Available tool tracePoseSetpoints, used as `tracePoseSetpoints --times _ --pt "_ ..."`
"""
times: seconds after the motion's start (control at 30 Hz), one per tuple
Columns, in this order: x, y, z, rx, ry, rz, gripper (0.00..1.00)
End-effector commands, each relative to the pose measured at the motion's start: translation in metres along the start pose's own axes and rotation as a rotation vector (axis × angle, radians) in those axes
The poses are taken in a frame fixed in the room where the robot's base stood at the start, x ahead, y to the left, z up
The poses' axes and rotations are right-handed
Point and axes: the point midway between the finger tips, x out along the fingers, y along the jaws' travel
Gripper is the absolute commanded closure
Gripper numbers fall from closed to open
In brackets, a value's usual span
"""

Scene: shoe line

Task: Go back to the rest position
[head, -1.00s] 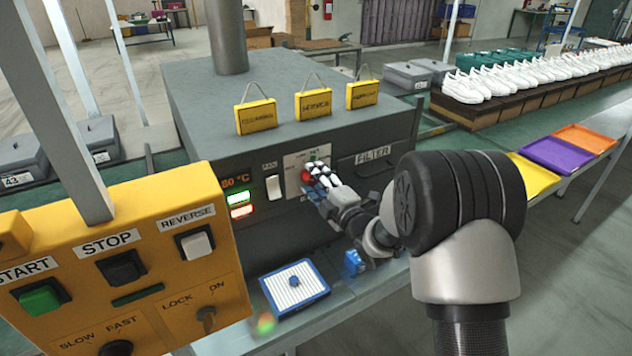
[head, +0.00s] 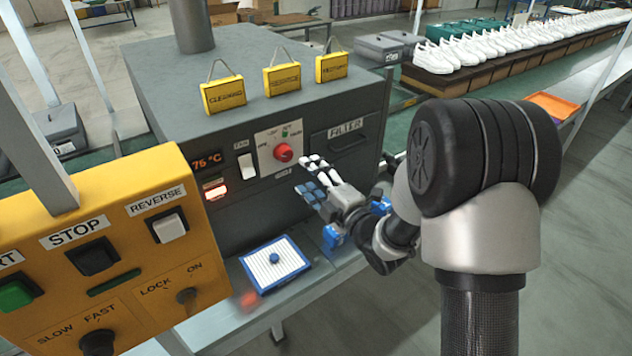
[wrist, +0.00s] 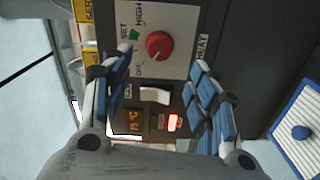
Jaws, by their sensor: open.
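My gripper (head: 312,180) is open and empty, a little in front of the grey oven's control panel. In the wrist view its two blue-padded fingers (wrist: 160,95) stand wide apart with nothing between them. The red knob (head: 284,153) on the white dial plate is just beyond the fingers and apart from them; it also shows in the wrist view (wrist: 159,46). A white fan switch (head: 247,166) and a display (head: 209,164) reading about 75 °C are left of the knob. A red light (head: 216,191) glows below the display.
A yellow control box (head: 110,250) stands close at the front left. Yellow tags stand on the oven top. Rows of white shoes (head: 520,40) are at the back right. Floor at the right is clear.

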Motion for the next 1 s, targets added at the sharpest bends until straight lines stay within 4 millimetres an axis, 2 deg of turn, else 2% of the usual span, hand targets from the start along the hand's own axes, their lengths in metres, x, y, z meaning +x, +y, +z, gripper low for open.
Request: tracePoseSetpoints --times 0.1,0.2,0.7,0.87,1.0 --pt "-0.014 0.0 0.001 0.0 -0.001 0.0 0.46" --pt "-0.019 0.0 0.0 0.0 0.0 0.001 0.46" --pt "-0.021 0.002 0.001 0.003 -0.005 -0.003 0.46" --pt "-0.025 0.018 0.013 0.057 -0.092 -0.071 0.46" --pt "-0.051 0.044 0.035 0.206 -0.284 -0.176 0.46"
